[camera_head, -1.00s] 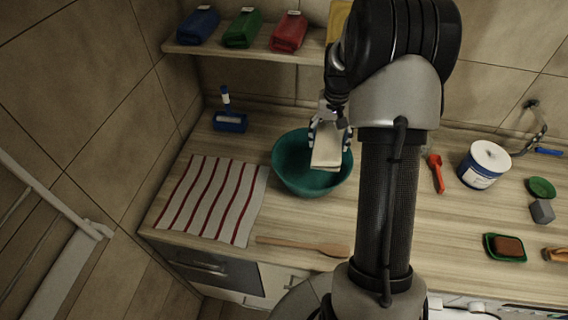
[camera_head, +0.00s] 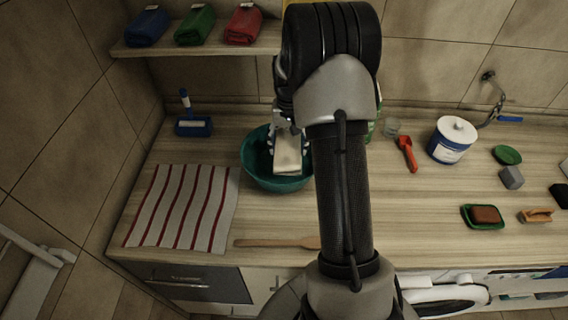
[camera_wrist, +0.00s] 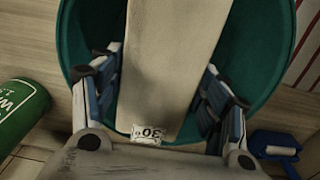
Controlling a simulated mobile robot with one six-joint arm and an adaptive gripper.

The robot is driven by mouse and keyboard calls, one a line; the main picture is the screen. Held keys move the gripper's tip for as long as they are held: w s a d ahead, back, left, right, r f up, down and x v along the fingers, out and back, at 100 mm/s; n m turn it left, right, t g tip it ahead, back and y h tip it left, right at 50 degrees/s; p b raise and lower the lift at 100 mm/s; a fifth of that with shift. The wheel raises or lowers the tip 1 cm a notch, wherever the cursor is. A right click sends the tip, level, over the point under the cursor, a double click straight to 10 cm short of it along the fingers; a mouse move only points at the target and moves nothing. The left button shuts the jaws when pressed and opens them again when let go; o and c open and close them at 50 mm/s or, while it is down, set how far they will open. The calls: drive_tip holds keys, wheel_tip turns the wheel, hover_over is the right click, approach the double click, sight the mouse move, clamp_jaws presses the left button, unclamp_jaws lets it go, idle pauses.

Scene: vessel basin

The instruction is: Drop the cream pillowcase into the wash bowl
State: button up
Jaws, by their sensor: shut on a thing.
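The cream pillowcase (camera_head: 287,153) is a folded flat piece, and my gripper (camera_head: 287,132) is shut on it. In the wrist view the pillowcase (camera_wrist: 172,60) runs between the two fingers of my gripper (camera_wrist: 160,100), with a small label marked 30 at its near end. The teal wash bowl (camera_head: 254,168) stands on the wooden counter, and the pillowcase is over its opening. The bowl's wall also shows in the wrist view (camera_wrist: 78,40) on both sides of the pillowcase. I cannot tell whether the pillowcase touches the bowl. My arm hides part of the bowl's right side.
A striped cloth (camera_head: 185,207) lies left of the bowl, and a wooden spoon (camera_head: 275,243) lies in front. A green can (camera_wrist: 20,112) is near the bowl.

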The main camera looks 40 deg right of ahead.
drive_tip(key=shift+r, duration=0.1)
drive_tip(key=o, duration=1.3)
wheel_tip(320, 180, up, 12)
drive_tip(key=shift+s, duration=0.1)
